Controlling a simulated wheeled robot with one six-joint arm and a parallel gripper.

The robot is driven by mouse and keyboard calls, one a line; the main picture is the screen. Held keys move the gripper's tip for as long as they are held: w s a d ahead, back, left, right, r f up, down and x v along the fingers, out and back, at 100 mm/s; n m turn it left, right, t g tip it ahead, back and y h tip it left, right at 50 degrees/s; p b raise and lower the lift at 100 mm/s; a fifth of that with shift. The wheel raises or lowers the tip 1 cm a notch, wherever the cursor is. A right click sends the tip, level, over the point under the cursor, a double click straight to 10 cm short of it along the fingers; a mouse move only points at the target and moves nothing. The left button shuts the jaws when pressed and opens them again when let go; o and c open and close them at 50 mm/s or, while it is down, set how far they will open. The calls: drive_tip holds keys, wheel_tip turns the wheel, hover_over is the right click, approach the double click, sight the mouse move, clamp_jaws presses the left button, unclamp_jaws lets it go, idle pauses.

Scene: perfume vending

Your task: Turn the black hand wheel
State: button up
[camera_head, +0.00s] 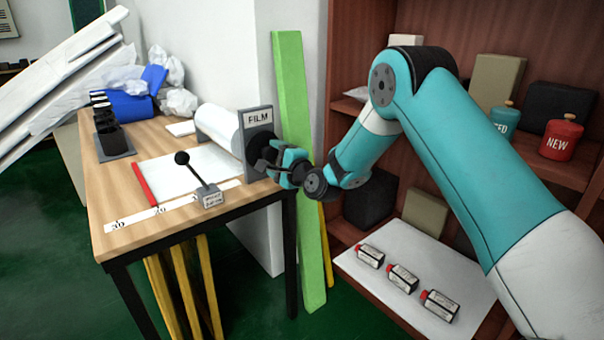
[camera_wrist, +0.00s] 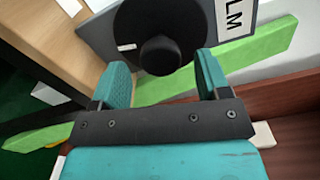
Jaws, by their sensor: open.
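The black hand wheel (camera_wrist: 135,25) is a round disc with a dark central knob (camera_wrist: 160,55), on the grey plate marked FILM (camera_head: 258,118) at the end of the film roll. In the head view the wheel (camera_head: 256,146) is partly hidden by my gripper (camera_head: 274,164). In the wrist view my gripper (camera_wrist: 163,66) is open, its teal fingers on either side of the knob, with gaps showing on both sides.
A white film roll (camera_head: 218,129) lies on the wooden table (camera_head: 120,178) behind the plate. A black-knobbed lever (camera_head: 192,172) stands near the table's front. A green board (camera_head: 293,150) leans close behind my gripper. A shelf (camera_head: 565,165) with bottles and boxes is at right.

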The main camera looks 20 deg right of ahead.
drive_tip(key=b+v, duration=0.6)
drive_tip(key=v, duration=0.8)
drive_tip(key=shift+s, duration=0.25)
drive_tip(key=shift+d+r, duration=0.1)
